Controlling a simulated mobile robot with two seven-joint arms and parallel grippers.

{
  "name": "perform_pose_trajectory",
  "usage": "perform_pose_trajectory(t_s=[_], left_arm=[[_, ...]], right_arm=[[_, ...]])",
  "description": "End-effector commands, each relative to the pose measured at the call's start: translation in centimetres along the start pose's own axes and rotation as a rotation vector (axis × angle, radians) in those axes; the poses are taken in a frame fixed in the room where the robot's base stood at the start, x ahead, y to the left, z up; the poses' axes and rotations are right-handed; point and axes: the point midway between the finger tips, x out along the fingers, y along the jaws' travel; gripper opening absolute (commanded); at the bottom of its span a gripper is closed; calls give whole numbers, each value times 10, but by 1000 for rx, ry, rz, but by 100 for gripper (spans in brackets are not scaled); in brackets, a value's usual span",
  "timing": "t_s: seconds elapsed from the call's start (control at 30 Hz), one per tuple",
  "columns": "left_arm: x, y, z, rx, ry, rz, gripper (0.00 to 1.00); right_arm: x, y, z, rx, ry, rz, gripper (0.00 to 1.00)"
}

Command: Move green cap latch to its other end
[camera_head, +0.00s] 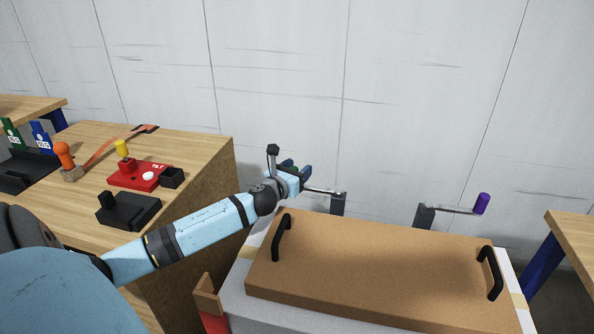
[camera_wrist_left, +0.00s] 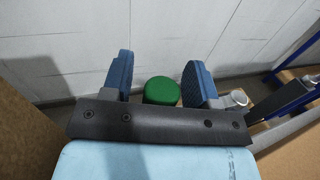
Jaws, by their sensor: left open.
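The green cap (camera_wrist_left: 162,91) of the latch sits between the two blue finger pads of my left gripper (camera_wrist_left: 160,72) in the wrist view, with gaps on both sides. The left gripper is open, and it also shows in the head view (camera_head: 295,173) behind the left end of the brown box lid. There the cap is mostly hidden by the fingers. The metal latch rod (camera_head: 322,191) runs from the gripper right to a dark post (camera_head: 338,203). My right gripper is out of view.
A second latch has a purple cap (camera_head: 481,203) on a rod from another post (camera_head: 425,217). The brown lid (camera_head: 370,265) has two black handles. A wooden table (camera_head: 205,150) at left holds a red block (camera_head: 140,175) and black holders. A pale wall stands behind.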

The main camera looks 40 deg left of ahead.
Motion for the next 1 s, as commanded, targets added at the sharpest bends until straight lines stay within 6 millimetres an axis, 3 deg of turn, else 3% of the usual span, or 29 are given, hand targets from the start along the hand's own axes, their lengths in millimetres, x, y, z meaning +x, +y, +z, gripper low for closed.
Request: perform_pose_trajectory(t_s=[0.17,0.4,0.57,0.73,1.0], left_arm=[[0,0,0,0,0,0,54],[0,0,0,0,0,0,1],[-2,-1,1,1,1,0,0],[-24,-7,5,1,5,-2,0],[-46,-17,0,1,1,1,0]], right_arm=[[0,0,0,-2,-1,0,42],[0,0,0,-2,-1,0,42],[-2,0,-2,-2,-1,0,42],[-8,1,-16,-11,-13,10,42],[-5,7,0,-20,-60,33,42]])
